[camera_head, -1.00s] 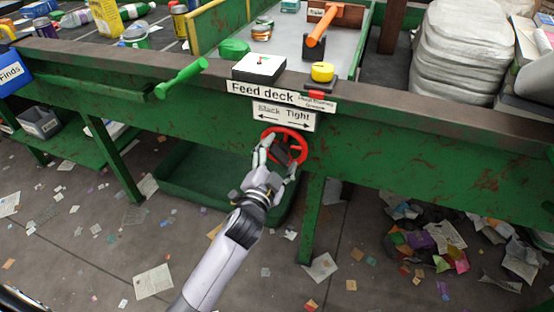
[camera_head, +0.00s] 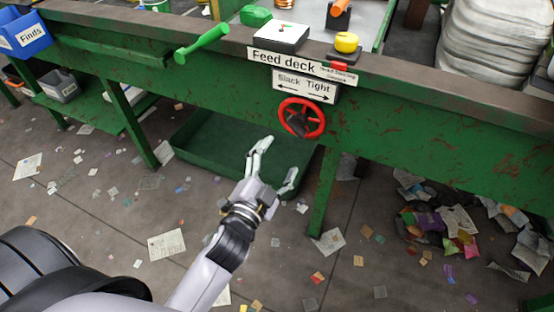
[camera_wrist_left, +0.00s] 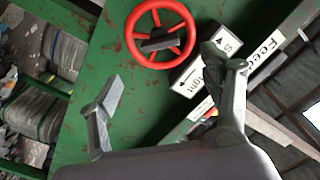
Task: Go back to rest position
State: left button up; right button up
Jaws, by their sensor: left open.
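My left gripper (camera_head: 275,166) is open and empty in the head view, below and left of the red handwheel (camera_head: 302,118) and apart from it. The handwheel is mounted on the green front panel under the "Slack Tight" sign (camera_head: 304,85). In the left wrist view the open fingers of the left gripper (camera_wrist_left: 170,105) frame empty space, with the red wheel (camera_wrist_left: 161,52) beyond them. My left arm comes in from the bottom left. My right gripper is in neither view.
The green feed deck (camera_head: 420,125) runs across the front. A green lever (camera_head: 203,43) sticks out left of the "Feed deck" sign. A green tray (camera_head: 205,150) lies below the deck, behind the gripper. Paper scraps (camera_head: 455,235) are piled on the floor at right.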

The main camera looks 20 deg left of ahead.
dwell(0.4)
pick_arm(q)
jog(key=s+a+f+n+g, duration=0.15)
jog(key=s+f+g, duration=0.25)
jog(key=f, duration=0.8)
jog(key=s+f+n+g, duration=0.2)
jog(key=s+f+g, duration=0.25)
jog(key=f, duration=0.75)
jog(key=s+a+f+n+g, duration=0.1)
jog(key=s+f+n+g, duration=0.3)
jog(key=f, duration=0.8)
jog(key=s+f+g, duration=0.3)
jog(key=s+f, duration=0.5)
jog(key=s, duration=0.3)
jog(key=s+a+r+p, duration=0.1)
jog(key=s+p, duration=0.6)
jog(key=s, duration=0.1)
jog(key=s+a+g+p, duration=0.1)
jog(key=s+a+p, duration=0.1)
jog(key=s+p, duration=0.6)
jog(key=shift+a+r+m+y, duration=0.25)
jog(key=shift+r+m+y, duration=0.05)
jog(key=shift+r+m, duration=0.1)
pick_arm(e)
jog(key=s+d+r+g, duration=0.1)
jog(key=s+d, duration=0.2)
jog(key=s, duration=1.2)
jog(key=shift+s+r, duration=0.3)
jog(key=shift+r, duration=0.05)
